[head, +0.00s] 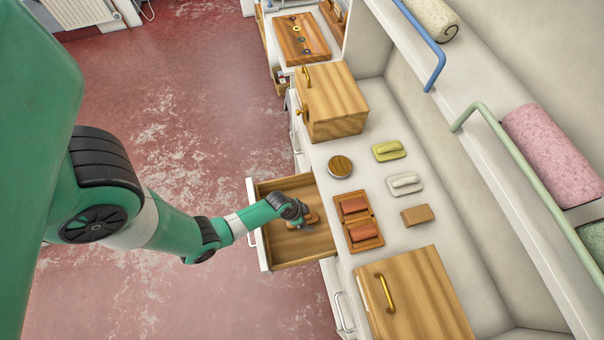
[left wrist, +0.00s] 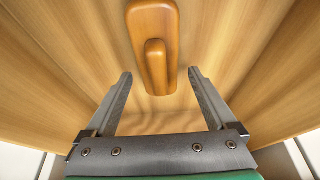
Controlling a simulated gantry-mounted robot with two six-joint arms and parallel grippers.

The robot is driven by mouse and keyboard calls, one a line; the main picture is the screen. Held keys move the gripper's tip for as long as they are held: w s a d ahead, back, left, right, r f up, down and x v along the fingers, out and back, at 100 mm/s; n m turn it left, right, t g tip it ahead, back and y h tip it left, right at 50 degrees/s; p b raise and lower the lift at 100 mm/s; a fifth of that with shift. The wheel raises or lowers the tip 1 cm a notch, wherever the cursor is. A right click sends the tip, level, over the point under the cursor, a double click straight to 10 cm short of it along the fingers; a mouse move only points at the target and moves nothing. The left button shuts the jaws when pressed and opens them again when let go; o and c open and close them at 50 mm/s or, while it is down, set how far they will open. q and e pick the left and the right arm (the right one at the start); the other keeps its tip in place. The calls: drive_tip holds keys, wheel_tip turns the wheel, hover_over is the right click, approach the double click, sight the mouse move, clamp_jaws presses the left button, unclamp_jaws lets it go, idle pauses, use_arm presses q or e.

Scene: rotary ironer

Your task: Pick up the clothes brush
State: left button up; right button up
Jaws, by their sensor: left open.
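The clothes brush (left wrist: 153,40) is an orange-brown wooden piece with a raised grip along its middle. It lies in an open wooden drawer (head: 275,253), and the drawer floor shows around it in the left wrist view (left wrist: 85,50). In the head view only a little of the brush (head: 313,217) shows beside my gripper. My left gripper (head: 304,224) reaches down into the drawer. It is open and empty, and in the left wrist view its fingertips (left wrist: 161,74) lie to either side of the brush's near end, apart from it. My right gripper is in neither view.
The drawer walls (head: 251,192) surround my left gripper.

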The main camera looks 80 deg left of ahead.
sight(307, 217)
use_arm(q)
clamp_jaws()
wheel_tip(307, 217, up, 6)
drive_tip(key=p, duration=0.3)
drive_tip(key=shift+r, duration=0.15)
wheel_tip(307, 217, up, 4)
drive_tip(key=p, duration=0.4)
